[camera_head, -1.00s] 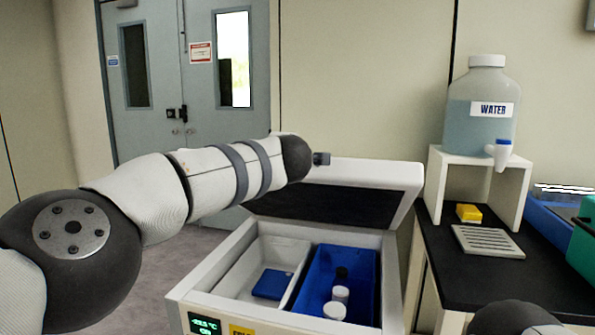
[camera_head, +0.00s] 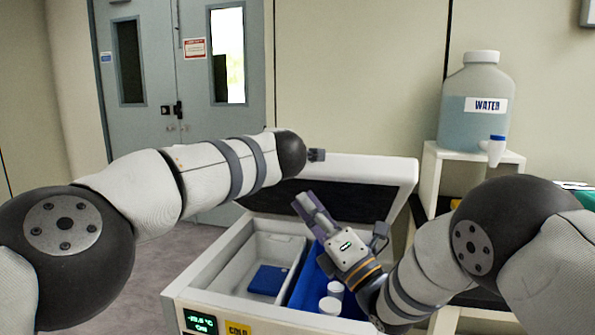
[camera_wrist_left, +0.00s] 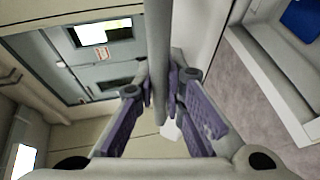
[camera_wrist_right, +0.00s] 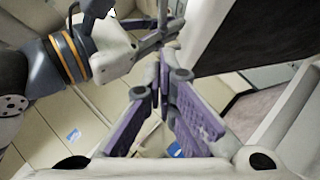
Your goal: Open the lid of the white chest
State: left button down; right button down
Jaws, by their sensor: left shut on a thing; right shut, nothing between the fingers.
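The white chest (camera_head: 247,316) stands in the lower middle of the head view. Its lid (camera_head: 370,168) is raised and tilted up at the back, dark underside facing me. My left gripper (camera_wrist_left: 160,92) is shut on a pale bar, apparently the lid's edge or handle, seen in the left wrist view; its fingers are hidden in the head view. My right gripper (camera_head: 305,203) is shut and empty above the chest opening, in front of the lid's dark underside. The right wrist view shows its closed fingers (camera_wrist_right: 163,80) near the left gripper.
Inside the chest are a white bin with a blue box (camera_head: 270,280) and a blue bin (camera_head: 306,290) with white-capped containers (camera_head: 331,305). A water bottle (camera_head: 480,115) stands on a white stand at right. Grey doors (camera_head: 180,60) are behind.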

pick_arm(q)
jog(key=shift+r, duration=0.1)
pick_arm(e)
jog(key=w+a+r, duration=0.1)
jog(key=w+r, duration=0.4)
jog(key=w, duration=0.1)
jog(key=shift+w+a, duration=0.15)
jog(key=shift+a, duration=0.15)
